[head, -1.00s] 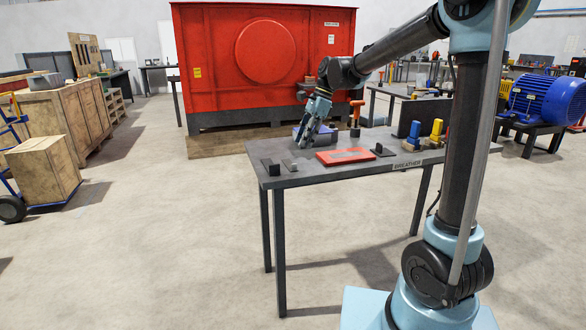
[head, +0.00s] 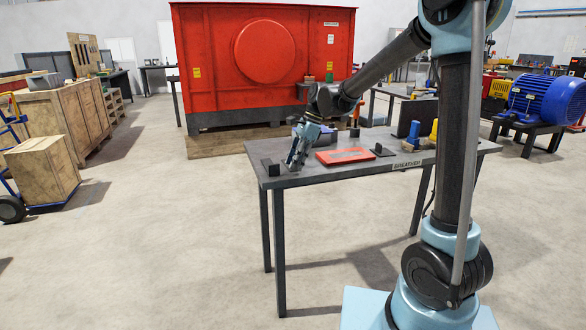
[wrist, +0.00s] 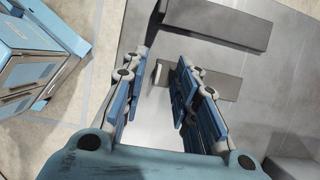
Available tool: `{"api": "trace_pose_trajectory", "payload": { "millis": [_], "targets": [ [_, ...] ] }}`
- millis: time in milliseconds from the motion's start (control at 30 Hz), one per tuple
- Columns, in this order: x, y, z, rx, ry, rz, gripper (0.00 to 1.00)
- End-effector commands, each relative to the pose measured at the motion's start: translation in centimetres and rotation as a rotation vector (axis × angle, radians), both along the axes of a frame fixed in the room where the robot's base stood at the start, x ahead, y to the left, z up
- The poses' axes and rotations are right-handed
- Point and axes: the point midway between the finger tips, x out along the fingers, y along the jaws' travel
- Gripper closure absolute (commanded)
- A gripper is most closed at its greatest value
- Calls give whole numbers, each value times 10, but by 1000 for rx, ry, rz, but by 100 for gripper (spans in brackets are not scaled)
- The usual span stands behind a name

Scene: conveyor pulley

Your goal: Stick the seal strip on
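My gripper (head: 290,164) is low over the left end of the grey table, pointing down. In the wrist view its two blue-padded fingers (wrist: 162,95) are apart. A flat dark grey strip (wrist: 222,88), possibly the seal strip, lies on the table there. Its left end reaches toward the gap between the fingers, and the right finger covers part of it. I cannot tell how high the fingers are above it. In the head view my gripper hides the strip.
A black block (head: 270,167) stands at the table's left edge; the wrist view shows a dark bar (wrist: 215,22) too. Dark angled piece (head: 383,151), black upright box (head: 408,128) and blue and yellow items stand rightward. A large red housing (head: 230,70) is behind the table (head: 300,180).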

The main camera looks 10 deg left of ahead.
Motion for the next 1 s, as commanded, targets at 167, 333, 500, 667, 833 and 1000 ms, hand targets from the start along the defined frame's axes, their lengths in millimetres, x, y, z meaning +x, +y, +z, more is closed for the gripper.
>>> {"api": "trace_pose_trajectory", "payload": {
  "millis": [167, 333, 500, 667, 833, 1000],
  "targets": [
    [0, 0, 0, 0, 0, 0, 72],
    [0, 0, 0, 0, 0, 0, 100],
    [0, 0, 0, 0, 0, 0, 100],
    [0, 0, 3, 0, 0, 0, 100],
    [0, 0, 11, 0, 0, 0, 100],
    [0, 0, 20, 0, 0, 0, 100]
  ]
}}
